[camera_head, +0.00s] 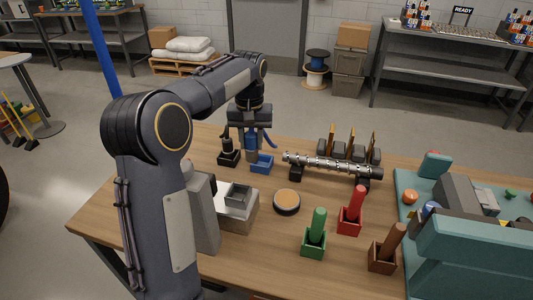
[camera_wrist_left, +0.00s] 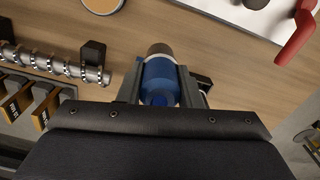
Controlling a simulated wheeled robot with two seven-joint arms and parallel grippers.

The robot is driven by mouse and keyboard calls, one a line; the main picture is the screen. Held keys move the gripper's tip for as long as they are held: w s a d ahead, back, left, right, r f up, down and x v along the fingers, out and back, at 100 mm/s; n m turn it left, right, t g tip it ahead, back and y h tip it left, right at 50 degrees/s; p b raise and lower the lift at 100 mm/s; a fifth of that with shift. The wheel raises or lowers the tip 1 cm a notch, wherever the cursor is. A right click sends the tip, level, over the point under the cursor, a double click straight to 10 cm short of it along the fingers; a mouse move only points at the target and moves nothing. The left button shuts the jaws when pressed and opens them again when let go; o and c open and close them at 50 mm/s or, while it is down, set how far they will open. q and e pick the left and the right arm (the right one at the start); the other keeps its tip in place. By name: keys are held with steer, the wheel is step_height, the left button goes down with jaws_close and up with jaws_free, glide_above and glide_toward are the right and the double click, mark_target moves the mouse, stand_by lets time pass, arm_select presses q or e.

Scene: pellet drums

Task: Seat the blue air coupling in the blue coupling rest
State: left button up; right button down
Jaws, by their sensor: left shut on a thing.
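My left gripper (camera_head: 251,138) points down over the far part of the wooden table, shut on the blue air coupling (camera_head: 251,150). In the left wrist view the blue coupling (camera_wrist_left: 160,80), with a pale ring and grey-brown end, sits between the two fingers (camera_wrist_left: 159,88). The blue coupling rest (camera_head: 262,165) is a small open-topped box on the table. The coupling's lower end shows just left of and behind this rest; I cannot tell whether they touch. My right gripper is not in view.
A black holder (camera_head: 229,158) stands close left of the coupling. A ribbed metal shaft (camera_head: 330,166) lies to the right. Nearer are a round tin (camera_head: 287,202) and green (camera_head: 313,245), red (camera_head: 350,220) and brown (camera_head: 383,260) holders with upright pieces. A teal fixture (camera_head: 470,255) fills the right.

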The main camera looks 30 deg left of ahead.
arm_select(q)
steer(key=w+f+p, duration=0.1)
steer(key=w+f, duration=0.2)
steer(key=w+a+f+p, duration=0.1)
steer(key=w+f, duration=0.2)
steer(key=f, duration=0.1)
steer(key=w+a+f+p, duration=0.1)
steer(key=w+f, duration=0.2)
steer(key=f, duration=0.1)
steer(key=shift+w+a, duration=0.1)
steer(key=shift+w, duration=0.15)
steer(key=shift+f, duration=0.2)
steer(key=o, duration=1)
steer(key=shift+o, duration=0.2)
